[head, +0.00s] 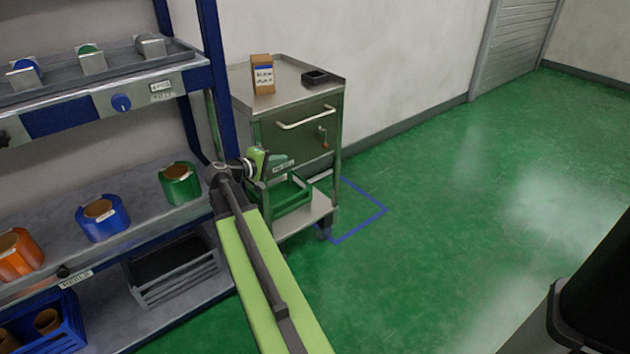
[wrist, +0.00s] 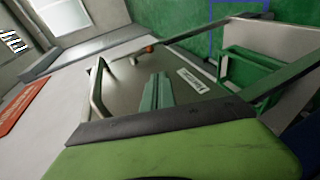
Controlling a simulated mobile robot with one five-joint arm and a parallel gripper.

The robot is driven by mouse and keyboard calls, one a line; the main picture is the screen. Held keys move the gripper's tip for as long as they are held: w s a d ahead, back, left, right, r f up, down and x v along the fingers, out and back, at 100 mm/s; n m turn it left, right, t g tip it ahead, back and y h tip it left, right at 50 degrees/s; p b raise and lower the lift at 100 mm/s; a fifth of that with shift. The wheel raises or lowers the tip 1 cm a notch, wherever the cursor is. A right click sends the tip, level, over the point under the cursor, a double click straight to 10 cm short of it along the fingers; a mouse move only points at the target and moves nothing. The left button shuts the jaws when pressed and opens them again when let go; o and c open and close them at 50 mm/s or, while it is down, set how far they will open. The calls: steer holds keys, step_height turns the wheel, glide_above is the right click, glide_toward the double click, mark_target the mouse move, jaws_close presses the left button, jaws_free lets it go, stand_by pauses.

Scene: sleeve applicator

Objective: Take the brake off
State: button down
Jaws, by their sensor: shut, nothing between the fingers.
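The steel trolley (head: 300,98) stands against the wall. Its front panel has a bar handle (head: 305,119) and a small lever with a red-orange knob (head: 325,145), hanging down at the right; no other brake control shows clearly. In the wrist view the knob (wrist: 149,49) is small at the panel's far side, and the handle (wrist: 98,92) is at the left. My gripper (head: 279,161) is in front of the panel's lower left, left of and below the lever. Its dark green fingers (wrist: 157,92) are together and empty, apart from the knob. Whether they touch the panel I cannot tell.
A carton (head: 262,75) and a small black tray (head: 315,77) are on the trolley top. A green bin (head: 290,195) sits on its lower shelf. A blue outline (head: 362,210) marks the floor beside it. A shelf rack (head: 60,225) is at left.

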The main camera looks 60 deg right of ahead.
mark_target(322, 146)
steer(key=d, duration=0.1)
steer(key=s+d, duration=0.1)
steer(key=d+h+b, duration=0.1)
steer(key=shift+s+d+f, duration=0.2)
steer(key=shift+s+f, duration=0.05)
steer(key=shift+f, duration=0.05)
steer(key=b+x, duration=0.2)
steer(key=x, duration=1)
steer(key=shift+s+d+b, duration=0.1)
steer(key=shift+d+b, duration=0.3)
steer(key=shift+s+d+f, duration=0.1)
steer(key=shift+s+d, duration=0.05)
steer(key=shift+d, duration=0.45)
